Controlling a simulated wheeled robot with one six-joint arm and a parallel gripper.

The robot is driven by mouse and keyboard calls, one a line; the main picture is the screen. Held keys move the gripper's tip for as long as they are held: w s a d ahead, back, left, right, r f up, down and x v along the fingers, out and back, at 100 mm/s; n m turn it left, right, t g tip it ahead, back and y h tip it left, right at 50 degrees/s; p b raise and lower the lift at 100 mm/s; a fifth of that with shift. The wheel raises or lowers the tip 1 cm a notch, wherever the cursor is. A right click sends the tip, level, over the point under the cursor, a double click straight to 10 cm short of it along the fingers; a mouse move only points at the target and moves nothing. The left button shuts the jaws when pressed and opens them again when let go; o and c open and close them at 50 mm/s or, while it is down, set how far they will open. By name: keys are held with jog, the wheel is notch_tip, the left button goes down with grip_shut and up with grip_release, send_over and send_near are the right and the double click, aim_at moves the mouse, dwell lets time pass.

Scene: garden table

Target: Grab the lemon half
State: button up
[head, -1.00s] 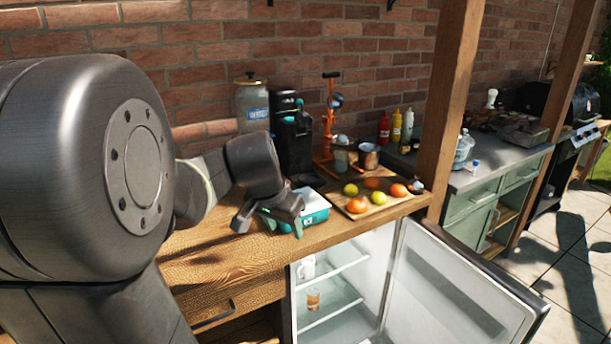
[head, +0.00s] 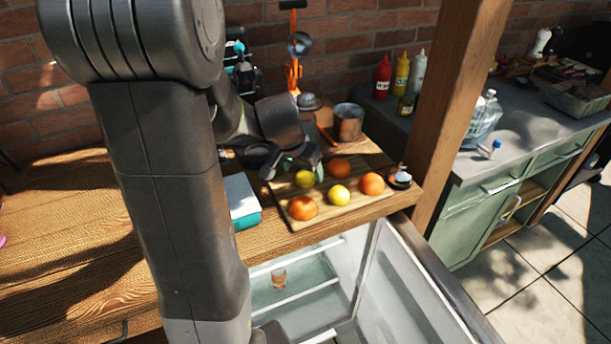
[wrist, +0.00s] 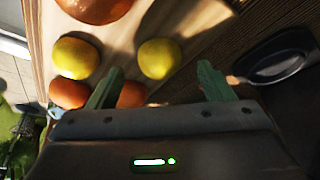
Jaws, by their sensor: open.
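Two yellow lemon pieces lie on a wooden cutting board (head: 362,207). The back lemon (head: 305,178) is just below my gripper (head: 298,165); the front lemon (head: 339,195) lies to its right. I cannot make out a cut face on either one. In the wrist view the back lemon (wrist: 159,58) shows between the lines of my open fingers (wrist: 160,82), nearer the left finger, and the other lemon (wrist: 77,57) is outside them to the left. My gripper is empty, and no contact shows.
Oranges (head: 302,208) (head: 340,167) (head: 371,184) sit close around the lemons. A copper-coloured mug (head: 349,120) and orange press (head: 293,60) stand behind. A teal-and-white box (head: 241,200) is at left. The fridge below is open. A dark dish (wrist: 275,58) shows in the wrist view.

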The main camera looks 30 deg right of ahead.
jog(key=shift+x, duration=1.2)
jog(key=shift+a, duration=0.1)
jog(key=shift+c, duration=0.2)
jog(key=c, duration=1)
jog(key=shift+r, duration=0.1)
